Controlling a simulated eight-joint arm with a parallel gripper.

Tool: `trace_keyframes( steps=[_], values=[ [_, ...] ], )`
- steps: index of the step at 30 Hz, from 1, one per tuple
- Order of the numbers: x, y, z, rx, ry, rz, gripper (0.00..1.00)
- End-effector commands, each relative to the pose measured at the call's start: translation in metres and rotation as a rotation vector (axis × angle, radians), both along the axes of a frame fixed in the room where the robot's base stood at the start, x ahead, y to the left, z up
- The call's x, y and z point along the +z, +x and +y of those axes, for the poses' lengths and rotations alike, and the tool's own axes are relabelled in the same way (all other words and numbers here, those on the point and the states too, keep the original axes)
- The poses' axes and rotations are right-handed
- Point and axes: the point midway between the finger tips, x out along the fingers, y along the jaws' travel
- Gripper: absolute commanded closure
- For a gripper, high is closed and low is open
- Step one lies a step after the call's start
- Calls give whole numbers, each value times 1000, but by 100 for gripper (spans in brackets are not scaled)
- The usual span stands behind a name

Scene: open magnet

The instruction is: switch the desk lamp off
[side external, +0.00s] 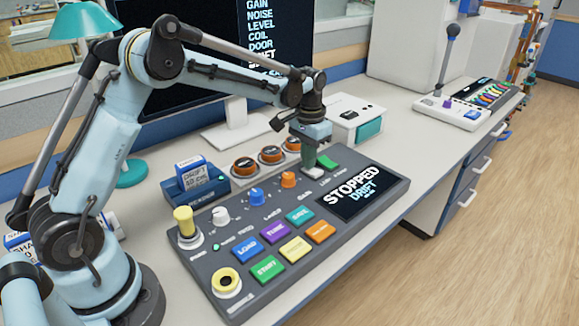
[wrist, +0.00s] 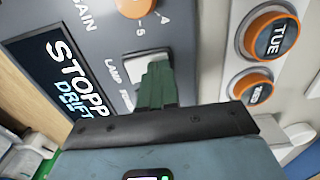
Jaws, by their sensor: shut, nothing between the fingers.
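The desk lamp has a teal shade (side external: 85,20) at the top left of the side external view and a round teal base (side external: 131,172) behind the console. Whether it is lit cannot be told. A pale switch (wrist: 140,66) labelled LAMP sits on the grey console, next to the display. In the side external view a green piece (side external: 325,162) shows at that corner. My gripper (side external: 308,162) is shut and empty, pointing down at the console's back edge. In the wrist view its green fingers (wrist: 158,88) overlap the switch and hide part of it. Contact cannot be told.
The console (side external: 222,300) carries coloured buttons, knobs and a display (side external: 350,192) reading STOPPED DRIFT. Orange-rimmed round dials (side external: 270,154) stand behind it, with a white box (side external: 352,112) beyond. A blue cartridge (side external: 192,175) stands at the left.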

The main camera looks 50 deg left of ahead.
Motion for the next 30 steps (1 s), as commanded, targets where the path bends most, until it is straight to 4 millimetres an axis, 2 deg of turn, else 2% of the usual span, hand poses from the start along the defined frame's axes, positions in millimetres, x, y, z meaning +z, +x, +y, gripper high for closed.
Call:
trace_keyframes(
  steps=[30],
  values=[
    [68, 0, 0, 0, 0, 0, 100]
  ],
)
